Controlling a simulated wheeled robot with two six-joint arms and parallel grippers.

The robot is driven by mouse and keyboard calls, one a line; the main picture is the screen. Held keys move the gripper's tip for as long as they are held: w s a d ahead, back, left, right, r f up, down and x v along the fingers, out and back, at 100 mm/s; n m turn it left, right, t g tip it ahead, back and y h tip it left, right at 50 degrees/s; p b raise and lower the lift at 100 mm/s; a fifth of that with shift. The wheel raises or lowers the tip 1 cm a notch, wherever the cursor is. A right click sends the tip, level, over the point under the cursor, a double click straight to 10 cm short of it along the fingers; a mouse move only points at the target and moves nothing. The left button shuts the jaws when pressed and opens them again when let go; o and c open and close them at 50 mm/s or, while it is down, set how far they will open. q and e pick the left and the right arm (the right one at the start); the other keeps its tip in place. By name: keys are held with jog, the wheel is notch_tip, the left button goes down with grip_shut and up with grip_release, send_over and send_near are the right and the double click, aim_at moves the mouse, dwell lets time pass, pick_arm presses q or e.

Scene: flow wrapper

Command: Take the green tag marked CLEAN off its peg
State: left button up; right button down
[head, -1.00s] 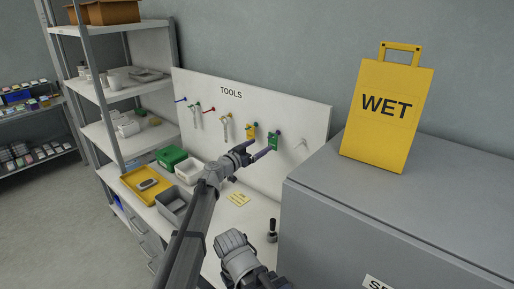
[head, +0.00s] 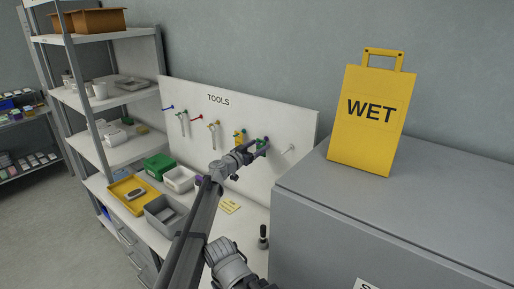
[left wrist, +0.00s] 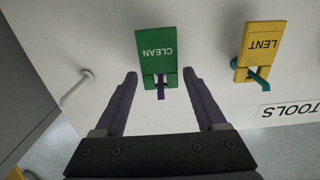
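The green tag marked CLEAN (left wrist: 156,48) hangs on a purple peg (left wrist: 160,88) on the white board. In the left wrist view it appears upside down, with the peg through its slot. My left gripper (left wrist: 160,74) is open, one finger on each side of the tag's peg end, with gaps showing on both sides. In the head view the left gripper (head: 256,150) is at the board and partly covers the green tag (head: 263,142).
A bare white peg (left wrist: 77,87) is on the other side. A grey cabinet (head: 400,215) with a yellow WET sign (head: 366,120) stands at right. Trays and bins lie on the bench below.

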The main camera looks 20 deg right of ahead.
pick_arm(q)
jog(key=c, duration=1.1)
jog(key=shift+r+p, duration=0.45)
jog(key=shift+s+a, duration=0.1)
jog(key=shift+a, duration=0.1)
jog(key=shift+v, duration=4.35)
